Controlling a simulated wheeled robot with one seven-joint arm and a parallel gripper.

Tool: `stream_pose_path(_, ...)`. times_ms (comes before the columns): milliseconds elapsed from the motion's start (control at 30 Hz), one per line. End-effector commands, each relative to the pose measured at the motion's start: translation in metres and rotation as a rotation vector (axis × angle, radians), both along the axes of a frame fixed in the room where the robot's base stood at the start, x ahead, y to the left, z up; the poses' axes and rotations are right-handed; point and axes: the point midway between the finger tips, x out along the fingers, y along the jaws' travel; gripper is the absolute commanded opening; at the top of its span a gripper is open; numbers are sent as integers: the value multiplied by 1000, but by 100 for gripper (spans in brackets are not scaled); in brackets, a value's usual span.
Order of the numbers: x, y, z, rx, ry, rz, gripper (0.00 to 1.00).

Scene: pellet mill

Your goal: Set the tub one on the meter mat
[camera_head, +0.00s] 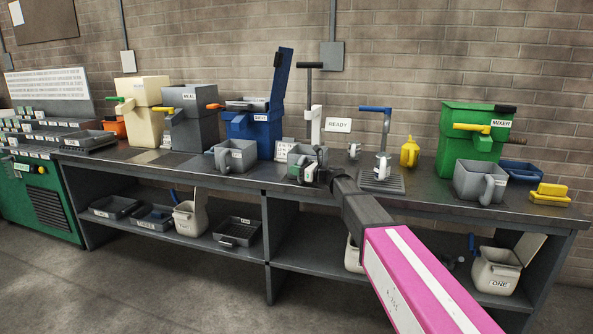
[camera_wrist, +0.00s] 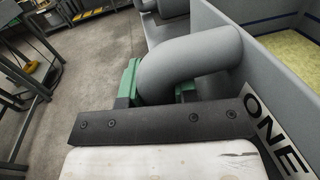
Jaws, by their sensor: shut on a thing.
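My gripper (camera_head: 308,172) is shut on the curved handle of a grey tub (camera_head: 304,154), at the bench's middle. In the wrist view, the green finger pads of my gripper (camera_wrist: 160,88) lie on both sides of the handle. The tub (camera_wrist: 255,58) carries a "ONE" label and has yellowish contents and a blue line inside its wall. My gripper and arm partly hide it in the head view, and I cannot tell whether it touches the bench.
Other grey tubs stand left (camera_head: 236,157) and right (camera_head: 470,178) on the bench (camera_head: 335,160). A dark ribbed tray (camera_head: 396,186) holds a white, blue-handled device (camera_head: 382,165). The blue machine (camera_head: 252,122) and green mixer (camera_head: 470,140) stand behind. A READY sign (camera_head: 338,125) is near the middle.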

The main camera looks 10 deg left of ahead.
Motion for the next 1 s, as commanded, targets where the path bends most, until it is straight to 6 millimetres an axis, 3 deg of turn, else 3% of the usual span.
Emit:
stream_pose_path(300, 0, 0, -1, 1, -2, 0, 0)
stream_pose_path(333, 0, 0, -1, 1, -2, 0, 37)
stream_pose_path(400, 0, 0, -1, 1, -2, 0, 57)
stream_pose_path(600, 0, 0, -2, 1, -1, 0, 57)
stream_pose_path(733, 0, 0, -2, -1, 1, 0, 99)
stream_pose_path(1000, 0, 0, -2, 0, 0, 0, 100)
